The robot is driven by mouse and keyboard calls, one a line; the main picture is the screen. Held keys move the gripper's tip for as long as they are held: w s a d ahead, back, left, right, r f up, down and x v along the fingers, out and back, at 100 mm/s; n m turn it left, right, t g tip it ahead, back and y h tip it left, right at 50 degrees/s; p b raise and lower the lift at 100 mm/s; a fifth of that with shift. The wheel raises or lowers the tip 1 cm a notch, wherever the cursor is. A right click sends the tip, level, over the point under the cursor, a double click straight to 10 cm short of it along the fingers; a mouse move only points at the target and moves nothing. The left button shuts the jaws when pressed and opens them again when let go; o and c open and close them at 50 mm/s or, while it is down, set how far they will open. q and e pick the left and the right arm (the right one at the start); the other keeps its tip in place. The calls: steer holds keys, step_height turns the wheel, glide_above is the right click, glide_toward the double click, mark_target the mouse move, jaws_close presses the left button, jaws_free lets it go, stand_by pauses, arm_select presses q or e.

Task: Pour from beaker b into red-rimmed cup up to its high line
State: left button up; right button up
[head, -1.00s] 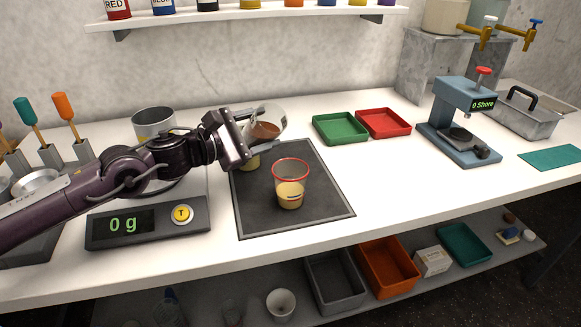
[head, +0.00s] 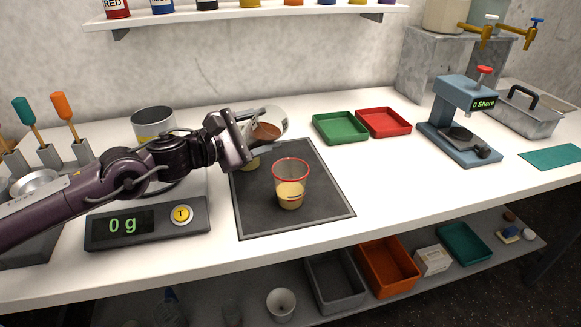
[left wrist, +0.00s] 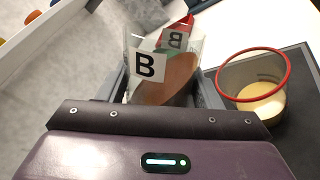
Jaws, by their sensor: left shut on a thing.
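Beaker B (head: 268,131) is clear glass with brown contents. It is tilted in the head view, and its white "B" label shows in the left wrist view (left wrist: 146,66). My left gripper (head: 262,143) is shut on it, above the back of the dark mat. The red-rimmed cup (head: 291,172) stands upright on the mat, in front and to the right of the beaker, and apart from it. It holds a pale yellow fill in its lower part, with a short dark mark on its wall. The cup also shows in the left wrist view (left wrist: 256,75). No stream shows between them. My right gripper is out of view.
A scale reading 0 g (head: 150,222) is left of the dark mat (head: 300,220). Green (head: 340,127) and red (head: 384,123) trays lie behind, right. The front right of the table is clear.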

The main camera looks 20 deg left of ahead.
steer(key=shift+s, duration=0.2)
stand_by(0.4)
arm_select(q)
steer(key=shift+f+m, duration=0.1)
steer(key=shift+m, duration=0.3)
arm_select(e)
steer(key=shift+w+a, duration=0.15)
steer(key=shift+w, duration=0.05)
arm_select(q)
steer(key=shift+f+m, duration=0.15)
steer(key=shift+m, duration=0.15)
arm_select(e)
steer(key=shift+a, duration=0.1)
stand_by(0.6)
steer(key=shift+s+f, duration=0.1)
arm_select(q)
steer(key=shift+m+p, duration=0.3)
steer(key=shift+p, duration=0.05)
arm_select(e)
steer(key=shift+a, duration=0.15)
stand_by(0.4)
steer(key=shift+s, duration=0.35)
arm_select(q)
steer(key=shift+r+m+y+p, duration=0.25)
steer(key=shift+m+y+p, duration=0.05)
steer(key=shift+m+p, duration=0.2)
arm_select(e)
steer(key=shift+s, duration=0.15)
